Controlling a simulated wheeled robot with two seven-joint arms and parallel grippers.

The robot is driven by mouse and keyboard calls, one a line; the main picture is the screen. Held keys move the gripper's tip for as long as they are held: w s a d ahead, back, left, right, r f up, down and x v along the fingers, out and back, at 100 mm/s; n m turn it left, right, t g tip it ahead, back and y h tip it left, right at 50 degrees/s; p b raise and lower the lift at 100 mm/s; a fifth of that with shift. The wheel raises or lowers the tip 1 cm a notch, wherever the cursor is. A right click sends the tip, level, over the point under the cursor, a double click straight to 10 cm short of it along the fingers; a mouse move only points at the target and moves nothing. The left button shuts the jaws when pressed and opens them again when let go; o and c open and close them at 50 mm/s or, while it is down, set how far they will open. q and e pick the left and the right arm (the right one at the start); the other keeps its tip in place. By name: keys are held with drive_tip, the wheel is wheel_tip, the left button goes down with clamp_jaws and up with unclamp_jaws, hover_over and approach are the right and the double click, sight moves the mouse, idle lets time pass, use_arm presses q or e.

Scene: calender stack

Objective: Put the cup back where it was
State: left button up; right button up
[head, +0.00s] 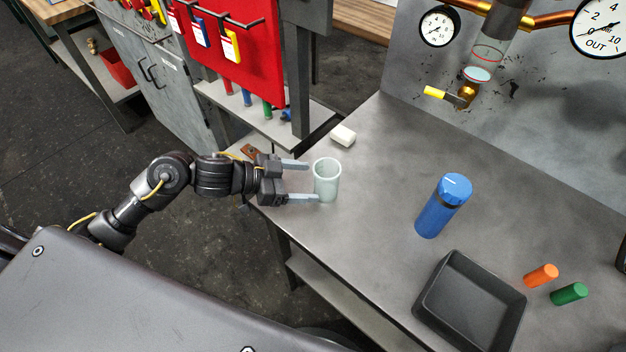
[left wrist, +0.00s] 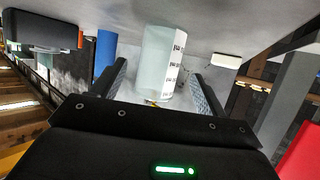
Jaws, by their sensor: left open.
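A pale, frosted cup (head: 327,180) stands upright on the grey workbench (head: 390,150), near its left edge. My left gripper (head: 310,182) is open, with its two fingers pointing at the cup from the left. The fingertips reach the cup's near side; whether they touch it I cannot tell. In the left wrist view the cup (left wrist: 160,62) appears between the open fingers (left wrist: 160,85), with a printed strip on its side. My right gripper is not in view.
A white block (head: 343,135) lies behind the cup. A blue bottle (head: 442,208) stands to the right, with a black tray (head: 470,305) in front of it. Orange (head: 541,275) and green (head: 569,293) cylinders lie further right. A panel with gauges (head: 438,27) rises behind the bench.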

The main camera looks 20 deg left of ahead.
use_arm(q)
drive_tip(key=v, duration=0.7)
drive_tip(key=shift+s+a, duration=0.2)
drive_tip(key=shift+a, duration=0.05)
drive_tip(key=shift+s+a+r, duration=0.2)
drive_tip(key=shift+a+r, duration=0.1)
drive_tip(key=shift+a, duration=0.05)
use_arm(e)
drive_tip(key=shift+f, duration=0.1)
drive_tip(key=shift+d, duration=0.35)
